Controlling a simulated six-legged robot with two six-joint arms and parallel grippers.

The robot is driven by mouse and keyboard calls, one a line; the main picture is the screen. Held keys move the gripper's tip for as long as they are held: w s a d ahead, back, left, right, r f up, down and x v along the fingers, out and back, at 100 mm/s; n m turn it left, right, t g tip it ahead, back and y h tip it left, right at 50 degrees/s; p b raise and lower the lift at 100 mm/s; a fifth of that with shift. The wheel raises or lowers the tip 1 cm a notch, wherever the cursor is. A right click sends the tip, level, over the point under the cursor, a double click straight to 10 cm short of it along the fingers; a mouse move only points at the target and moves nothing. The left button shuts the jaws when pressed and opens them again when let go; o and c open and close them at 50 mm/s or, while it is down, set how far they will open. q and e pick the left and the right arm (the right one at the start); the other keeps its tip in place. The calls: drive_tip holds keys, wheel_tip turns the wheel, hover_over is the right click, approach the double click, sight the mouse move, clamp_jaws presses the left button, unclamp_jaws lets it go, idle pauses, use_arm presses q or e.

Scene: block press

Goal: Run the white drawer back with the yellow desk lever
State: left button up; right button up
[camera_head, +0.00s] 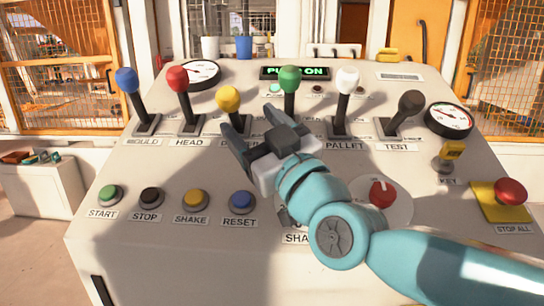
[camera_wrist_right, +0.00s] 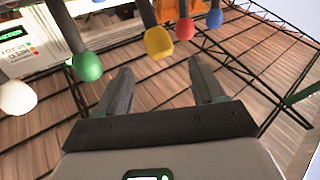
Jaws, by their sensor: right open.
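The yellow lever (camera_head: 229,100) stands on the desk in the lever row, between the red and green levers, leaning away from me. Its lower part is partly hidden by my gripper. My right gripper (camera_head: 250,122) is open and empty just in front of it, slightly to its right. In the right wrist view the yellow knob (camera_wrist_right: 158,43) shows beyond and between the two spread fingertips (camera_wrist_right: 160,70), apart from both. I cannot make out the white drawer in either view. My left gripper is not in view.
The red lever (camera_head: 178,80) is left of the yellow one and the green lever (camera_head: 289,80) right, close to my fingers. A blue lever (camera_head: 127,82), white lever (camera_head: 347,82) and dark lever (camera_head: 410,104) flank them. Buttons (camera_head: 195,198) and a red knob (camera_head: 382,193) lie nearer.

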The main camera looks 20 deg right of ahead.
drive_tip(key=v, duration=0.5)
drive_tip(key=shift+s, duration=0.35)
idle(2.5)
